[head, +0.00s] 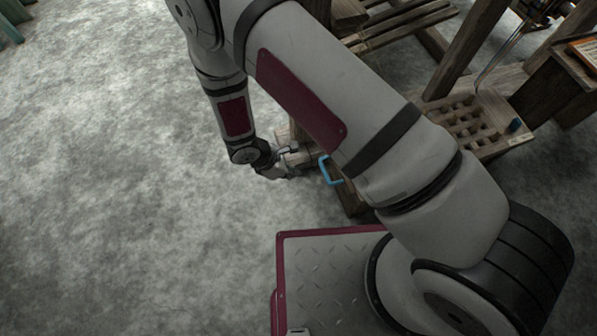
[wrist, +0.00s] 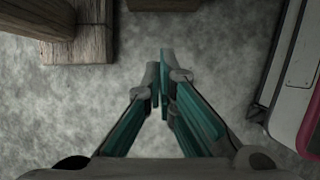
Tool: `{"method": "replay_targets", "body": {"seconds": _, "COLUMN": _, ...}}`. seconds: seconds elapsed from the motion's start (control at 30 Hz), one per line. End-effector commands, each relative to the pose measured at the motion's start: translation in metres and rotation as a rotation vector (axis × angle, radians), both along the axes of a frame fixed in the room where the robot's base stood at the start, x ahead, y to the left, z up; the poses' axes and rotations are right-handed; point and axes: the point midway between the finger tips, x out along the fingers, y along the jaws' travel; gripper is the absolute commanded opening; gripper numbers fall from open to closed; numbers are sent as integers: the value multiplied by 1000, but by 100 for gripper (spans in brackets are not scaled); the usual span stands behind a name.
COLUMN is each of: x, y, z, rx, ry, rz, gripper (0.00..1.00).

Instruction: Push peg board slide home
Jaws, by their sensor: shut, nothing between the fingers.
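My gripper (head: 290,158) is left of this handle, low beside wooden loom parts. In the wrist view my gripper's fingers (wrist: 161,85) are together and empty over the floor. Contact with wood cannot be told.
Wooden loom parts show at the upper left of the wrist view (wrist: 76,38), with a beam (wrist: 165,4) at its top edge. A slanted loom post (head: 466,48) rises behind my arm. Bare grey floor (head: 110,190) lies open on the left.

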Motion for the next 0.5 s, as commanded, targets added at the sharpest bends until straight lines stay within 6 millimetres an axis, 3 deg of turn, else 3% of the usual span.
{"method": "replay_targets", "body": {"seconds": 0.2, "x": -3, "y": 9, "z": 19, "rx": 0, "ry": 0, "rz": 0, "gripper": 0}}
{"method": "replay_targets", "body": {"seconds": 0.5, "x": -3, "y": 10, "z": 21, "rx": 0, "ry": 0, "rz": 1, "gripper": 0}}
